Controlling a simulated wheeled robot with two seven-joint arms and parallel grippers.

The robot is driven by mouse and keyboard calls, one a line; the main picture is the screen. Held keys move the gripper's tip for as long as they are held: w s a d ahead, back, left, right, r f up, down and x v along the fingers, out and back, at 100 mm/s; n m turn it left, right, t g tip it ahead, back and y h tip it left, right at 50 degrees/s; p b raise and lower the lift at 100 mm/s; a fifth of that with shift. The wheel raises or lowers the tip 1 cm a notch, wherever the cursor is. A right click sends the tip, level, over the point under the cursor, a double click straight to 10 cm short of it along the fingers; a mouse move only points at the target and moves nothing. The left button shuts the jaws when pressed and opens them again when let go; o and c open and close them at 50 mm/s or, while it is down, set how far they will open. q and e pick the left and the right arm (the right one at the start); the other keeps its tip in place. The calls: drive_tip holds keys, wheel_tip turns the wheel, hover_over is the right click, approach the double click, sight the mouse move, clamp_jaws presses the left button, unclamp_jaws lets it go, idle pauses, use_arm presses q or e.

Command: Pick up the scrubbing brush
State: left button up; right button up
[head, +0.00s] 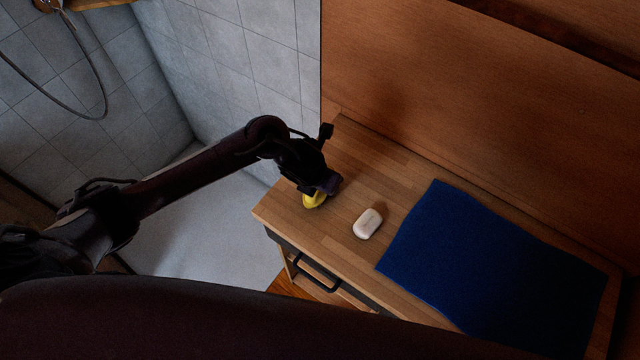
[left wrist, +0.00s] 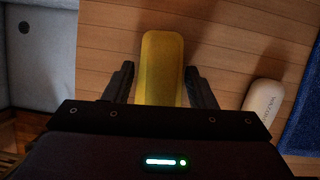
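The scrubbing brush (head: 314,200) has a yellow body and sits on the wooden cabinet top near its left end, partly hidden by my left gripper in the head view. In the left wrist view the yellow brush (left wrist: 161,68) lies between the two dark fingers. My left gripper (head: 322,192) is over the brush. In the left wrist view the left gripper (left wrist: 158,85) is open, with a finger on each side and gaps visible beside the brush. My right gripper is not in view.
A white soap-like bar (head: 368,224) lies to the right of the brush; it also shows in the left wrist view (left wrist: 264,104). A blue towel (head: 490,270) covers the right part of the cabinet top (head: 285,208). A wooden wall (head: 450,110) stands behind.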

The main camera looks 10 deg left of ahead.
use_arm(q)
drive_tip(key=c, duration=0.7)
drive_tip(key=shift+o, duration=0.2)
drive_tip(key=shift+r, duration=0.1)
wheel_tip(320, 180, up, 9)
drive_tip(key=shift+w+d+r+p, duration=0.1)
drive_tip(key=shift+w+p, duration=0.05)
drive_tip(key=shift+p, duration=0.9)
wheel_tip(320, 180, up, 11)
drive_tip(key=p, duration=0.6)
drive_tip(key=shift+f, duration=0.2)
